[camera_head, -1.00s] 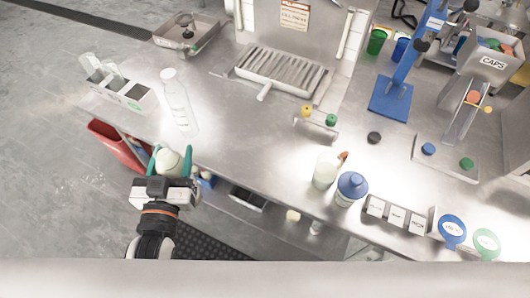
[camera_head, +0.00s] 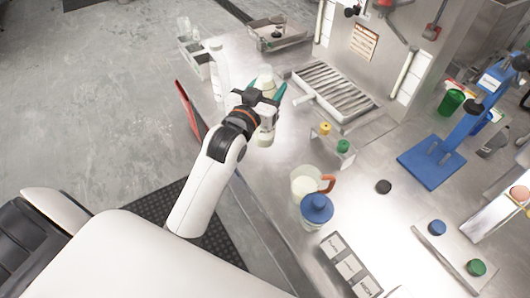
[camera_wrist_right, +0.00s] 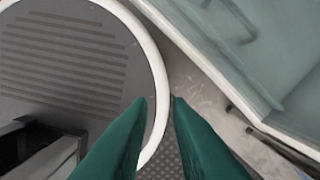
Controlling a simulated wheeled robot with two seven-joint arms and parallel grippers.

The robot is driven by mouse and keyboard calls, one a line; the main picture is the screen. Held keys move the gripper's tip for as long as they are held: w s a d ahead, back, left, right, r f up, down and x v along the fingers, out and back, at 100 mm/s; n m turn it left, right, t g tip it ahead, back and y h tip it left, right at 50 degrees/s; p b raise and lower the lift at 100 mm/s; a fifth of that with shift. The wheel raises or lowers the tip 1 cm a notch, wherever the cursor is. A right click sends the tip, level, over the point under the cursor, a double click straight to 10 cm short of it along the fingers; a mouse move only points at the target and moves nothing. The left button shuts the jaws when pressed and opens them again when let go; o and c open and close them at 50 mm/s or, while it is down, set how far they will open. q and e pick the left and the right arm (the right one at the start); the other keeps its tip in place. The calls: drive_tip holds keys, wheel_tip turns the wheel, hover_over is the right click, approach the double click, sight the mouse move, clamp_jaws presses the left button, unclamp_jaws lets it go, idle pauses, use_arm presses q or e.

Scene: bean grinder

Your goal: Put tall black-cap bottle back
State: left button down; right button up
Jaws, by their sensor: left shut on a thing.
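My left gripper (camera_head: 262,88) has its teal fingers shut around a pale, whitish bottle (camera_head: 265,76). The bottle is over the counter, between the tall clear bottle and the slatted tray. The gripper covers much of it, and I cannot make out a black cap or whether its base touches the counter. The tall clear bottle (camera_head: 219,68) stands to the left, apart from the gripper. My right gripper (camera_wrist_right: 159,100) shows in the right wrist view with a gap between its teal fingers and nothing between them.
A grey bin (camera_head: 203,66) stands at the counter's left edge. A slatted drip tray (camera_head: 335,90) is right of the held bottle. A white jug (camera_head: 304,182) and a blue-lidded container (camera_head: 316,208) stand nearer. A small rack (camera_head: 330,150) holds yellow and green caps.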

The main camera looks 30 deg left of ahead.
use_arm(q)
wheel_tip(320, 180, down, 7)
drive_tip(key=w+a, duration=0.1)
drive_tip(key=w, duration=0.1)
drive_tip(key=shift+w+a+f, duration=0.2)
drive_tip(key=shift+w+a, duration=0.2)
use_arm(e)
drive_tip(key=shift+d+f, duration=0.2)
drive_tip(key=shift+d, duration=0.35)
drive_tip(key=shift+a, duration=0.2)
use_arm(q)
drive_tip(key=c, duration=0.6)
unclamp_jaws()
drive_tip(key=shift+f, duration=0.2)
use_arm(e)
drive_tip(key=shift+f, duration=0.1)
use_arm(q)
drive_tip(key=shift+r, duration=0.1)
drive_tip(key=shift+s+d+b, duration=0.2)
drive_tip(key=shift+s+b, duration=0.3)
drive_tip(key=shift+s, duration=2.5)
drive_tip(key=shift+s+d+b, duration=0.15)
drive_tip(key=shift+s+b, duration=0.3)
drive_tip(key=shift+s, duration=2.55)
use_arm(e)
drive_tip(key=shift+d+f, duration=0.2)
drive_tip(key=shift+f, duration=0.65)
